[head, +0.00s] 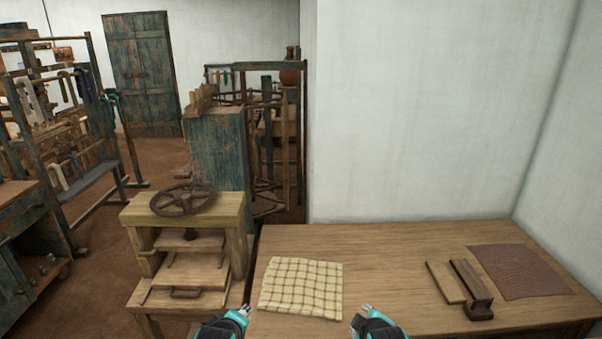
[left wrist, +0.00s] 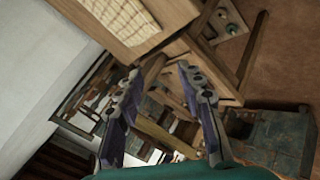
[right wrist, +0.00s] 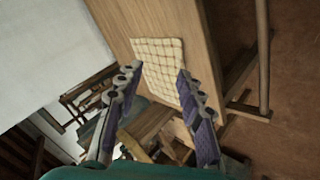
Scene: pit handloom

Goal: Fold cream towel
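The cream towel (head: 301,287) has a brown check pattern and lies flat on the left part of the wooden table (head: 400,250). It also shows in the left wrist view (left wrist: 122,18) and in the right wrist view (right wrist: 160,66). My left gripper (head: 245,310) is at the towel's near left, apart from it. In the left wrist view its fingers (left wrist: 158,78) are spread with nothing between them. My right gripper (head: 364,309) is at the towel's near right, apart from it. In the right wrist view its fingers (right wrist: 158,82) are spread and empty.
A wooden block tool (head: 470,287) and a reddish-brown cloth (head: 518,270) lie on the table's right side. A wooden press with a handwheel (head: 181,199) stands left of the table. The table between towel and block is bare. White walls close off the back and right.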

